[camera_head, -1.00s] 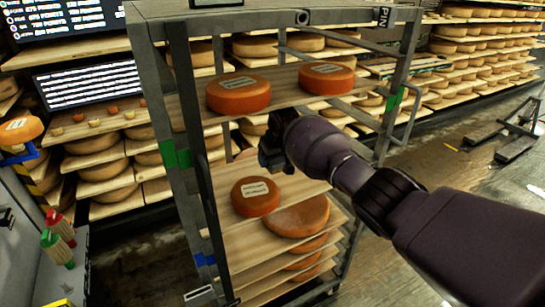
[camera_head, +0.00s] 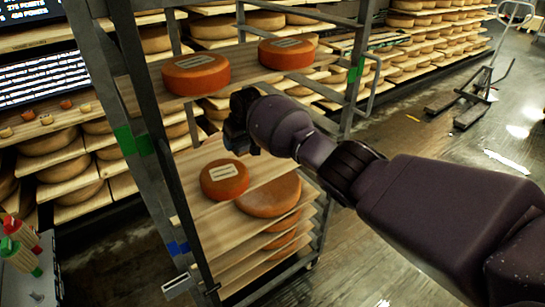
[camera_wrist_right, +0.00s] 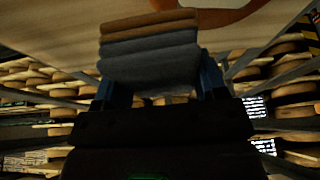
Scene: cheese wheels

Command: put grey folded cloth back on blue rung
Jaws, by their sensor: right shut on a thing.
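The grey folded cloth (camera_wrist_right: 150,62) is between the two fingers of my right gripper (camera_wrist_right: 158,82) in the right wrist view, with brownish bands along its far edge. In the head view my right gripper (camera_head: 238,128) is at the front of the rack, between the upper board and the board below it; the cloth is hidden there. The blue marks (camera_head: 178,247) are low on the rack's left front post, below and left of the gripper. My left gripper is not in view.
The metal rack (camera_head: 133,90) carries an upper board (camera_head: 242,82) with two orange wheels. A lower board (camera_head: 193,208) holds a small labelled wheel (camera_head: 225,179) and a larger wheel (camera_head: 270,195). Green marks (camera_head: 133,140) sit higher on the post. Open floor lies right.

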